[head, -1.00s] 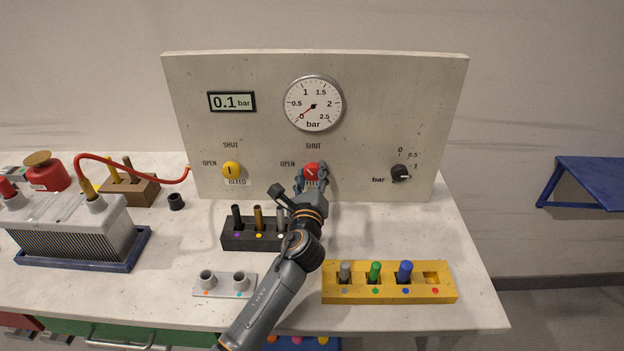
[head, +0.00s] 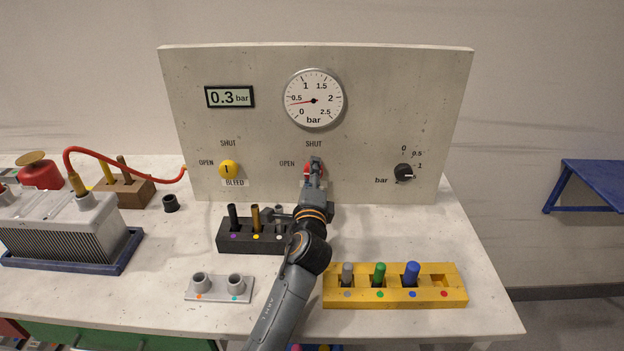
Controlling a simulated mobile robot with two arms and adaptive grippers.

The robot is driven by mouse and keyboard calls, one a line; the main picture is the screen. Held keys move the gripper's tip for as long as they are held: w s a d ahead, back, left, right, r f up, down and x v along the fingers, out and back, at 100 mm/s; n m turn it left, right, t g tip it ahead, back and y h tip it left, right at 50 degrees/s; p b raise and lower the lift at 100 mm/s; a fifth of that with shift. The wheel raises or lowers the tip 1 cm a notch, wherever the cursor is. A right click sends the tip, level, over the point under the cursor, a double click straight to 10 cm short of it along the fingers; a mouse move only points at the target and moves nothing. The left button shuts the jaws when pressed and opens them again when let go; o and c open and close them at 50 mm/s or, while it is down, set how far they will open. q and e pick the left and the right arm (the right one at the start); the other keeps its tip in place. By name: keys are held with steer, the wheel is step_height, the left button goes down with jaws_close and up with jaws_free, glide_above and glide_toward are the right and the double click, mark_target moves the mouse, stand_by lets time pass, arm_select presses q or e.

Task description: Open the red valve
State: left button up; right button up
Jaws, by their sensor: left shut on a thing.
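The red valve (head: 307,171) is a small round knob on the upright grey panel (head: 400,80), below the word SHUT and right of the word OPEN. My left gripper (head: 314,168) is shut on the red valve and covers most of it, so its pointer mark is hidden. The round gauge (head: 314,98) above has its needle a little below 0.5. The digital display (head: 230,97) reads 0.3 bar. My right gripper is not in view.
A yellow bleed knob (head: 229,169) and a black bar knob (head: 404,173) sit either side. A dark rack (head: 234,242), a grey two-socket plate (head: 217,296) and a yellow rack (head: 350,297) stand in front. A red hose (head: 125,162) runs to the panel's left.

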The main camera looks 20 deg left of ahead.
arm_select(q)
steer(key=shift+n, duration=0.5)
steer(key=o, duration=1.1)
steer(key=shift+o, duration=0.2)
steer(key=v, duration=1.2)
